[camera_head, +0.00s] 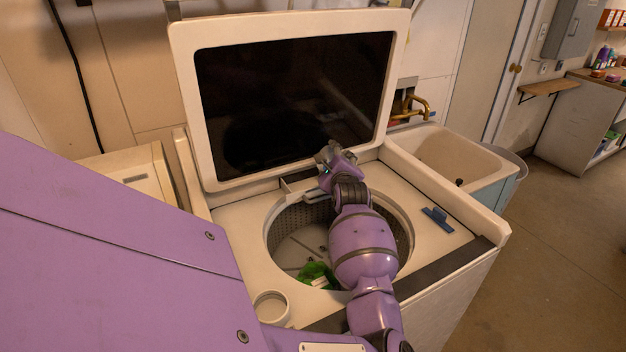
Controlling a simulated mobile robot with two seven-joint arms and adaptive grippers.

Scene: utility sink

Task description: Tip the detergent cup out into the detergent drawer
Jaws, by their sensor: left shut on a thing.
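My left gripper (326,158) is at the back of the open washer tub, in front of the raised lid's dark panel. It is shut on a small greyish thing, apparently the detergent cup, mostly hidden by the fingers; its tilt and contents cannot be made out. The detergent drawer (314,196) appears as a small pale ledge at the tub's rear rim, just below and left of the gripper. My purple forearm covers part of the tub opening. My right gripper is not in view.
A round pale cup-like shape (271,307) is at the washer top's front left. Green cloth (316,274) lies in the tub (292,245). A blue clip-like tool (437,218) lies on the right deck. The lid (185,100) stands open behind; a sink (462,160) is at the right.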

